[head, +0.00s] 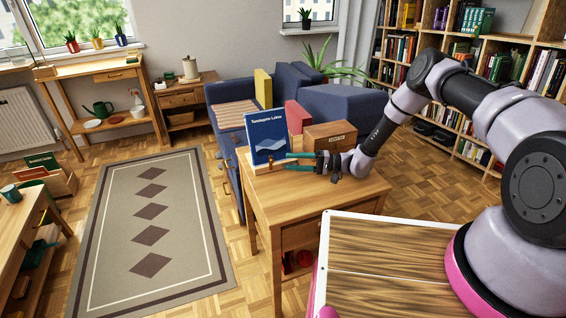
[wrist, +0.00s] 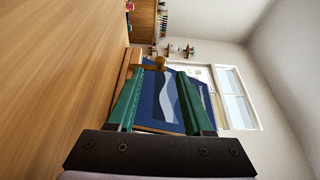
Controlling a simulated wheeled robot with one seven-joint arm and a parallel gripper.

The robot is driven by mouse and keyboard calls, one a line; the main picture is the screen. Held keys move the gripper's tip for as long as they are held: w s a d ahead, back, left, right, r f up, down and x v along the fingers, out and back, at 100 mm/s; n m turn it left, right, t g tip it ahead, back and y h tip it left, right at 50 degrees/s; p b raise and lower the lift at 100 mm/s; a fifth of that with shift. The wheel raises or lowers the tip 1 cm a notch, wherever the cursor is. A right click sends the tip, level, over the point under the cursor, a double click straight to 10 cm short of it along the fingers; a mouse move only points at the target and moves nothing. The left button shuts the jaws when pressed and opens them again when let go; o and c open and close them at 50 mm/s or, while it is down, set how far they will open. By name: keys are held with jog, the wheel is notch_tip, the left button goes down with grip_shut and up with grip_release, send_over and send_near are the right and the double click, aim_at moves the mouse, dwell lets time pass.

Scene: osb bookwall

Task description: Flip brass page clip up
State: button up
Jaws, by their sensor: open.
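The brass page clip (head: 271,160) is a small brass piece at the foot of a blue book (head: 266,133), which leans upright on a wooden stand (head: 256,169). In the wrist view the clip (wrist: 159,62) is a round brass knob on a short stem, low on the book (wrist: 172,105). My gripper (head: 287,161) reaches in from the right with its teal fingers open. In the wrist view my gripper (wrist: 161,71) has one finger on each side of the clip's line, the clip just past the tips. I cannot tell whether they touch.
The stand is on a wooden side table (head: 307,202). A wooden box (head: 330,137) stands just behind my gripper, and a red block (head: 297,116) is beyond the book. A blue sofa (head: 345,103) is behind the table. The table's front top is clear.

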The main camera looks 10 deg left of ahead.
jog(key=d, duration=0.4)
jog(key=w+d, duration=0.1)
jog(key=d, duration=0.1)
jog(key=shift+w+r, duration=0.1)
jog(key=shift+r, duration=0.25)
jog(key=s+d+r+h, duration=0.1)
jog(key=d+r+h, duration=0.25)
jog(key=r, duration=0.75)
jog(key=s+d+r+h, duration=0.25)
jog(key=d+r, duration=0.25)
jog(key=r, duration=0.6)
jog(key=s+d+r+h, duration=0.1)
jog(key=d+r+h, duration=0.3)
jog(key=r, duration=0.7)
jog(key=s+d+r+m+t+h, duration=0.6)
jog(key=s+d+r+t, duration=0.4)
jog(key=s+d+r, duration=0.6)
jog(key=s+r, duration=0.1)
jog(key=s, duration=0.3)
jog(key=shift+s+d+r, duration=0.2)
jog(key=shift+d, duration=0.15)
